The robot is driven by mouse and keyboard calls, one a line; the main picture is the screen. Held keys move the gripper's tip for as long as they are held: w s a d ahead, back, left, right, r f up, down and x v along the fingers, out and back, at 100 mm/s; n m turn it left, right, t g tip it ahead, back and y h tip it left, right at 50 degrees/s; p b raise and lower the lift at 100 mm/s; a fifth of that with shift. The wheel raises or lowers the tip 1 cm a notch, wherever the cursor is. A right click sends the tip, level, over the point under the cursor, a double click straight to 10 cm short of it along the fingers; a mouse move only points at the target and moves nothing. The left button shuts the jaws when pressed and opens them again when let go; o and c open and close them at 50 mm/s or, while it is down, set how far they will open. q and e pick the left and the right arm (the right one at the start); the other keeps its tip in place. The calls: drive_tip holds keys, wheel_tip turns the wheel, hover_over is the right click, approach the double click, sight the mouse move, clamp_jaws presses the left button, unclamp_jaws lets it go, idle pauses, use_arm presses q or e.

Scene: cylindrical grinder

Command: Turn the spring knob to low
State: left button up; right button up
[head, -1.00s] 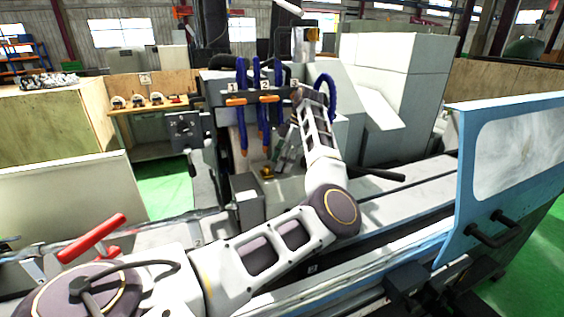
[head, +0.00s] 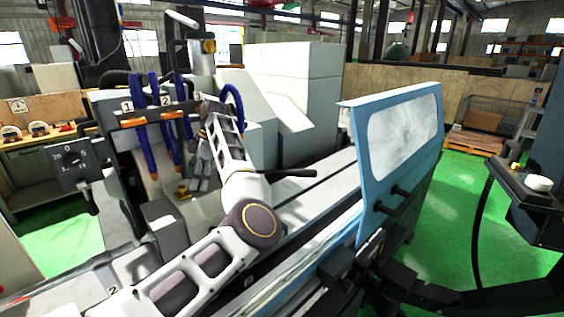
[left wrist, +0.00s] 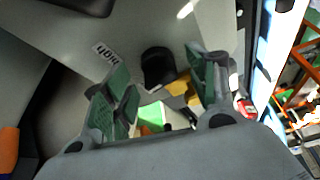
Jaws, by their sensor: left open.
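In the left wrist view a dark rounded knob (left wrist: 158,68) with a yellow part (left wrist: 180,88) beside it shows between my finger pads. I take it for the spring knob. A small label (left wrist: 105,52) on the pale surface beside it appears upside down and seems to read HIGH. In the head view a small yellow part (head: 183,192) shows low on the machine, beside my fingers; the knob's setting is too small to read. My left gripper (head: 200,177) is open, its green-padded fingers (left wrist: 157,63) on either side of the knob, contact unclear.
Blue hoses (head: 153,130) hang close behind the left gripper. A dial box (head: 72,165) with a handle stands left. A black lever (head: 290,173) sticks out right of my forearm. A blue door with a window (head: 400,140) stands to the right.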

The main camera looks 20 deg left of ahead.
use_arm(q)
drive_tip(key=shift+m+b, duration=0.3)
drive_tip(key=shift+m, duration=0.4)
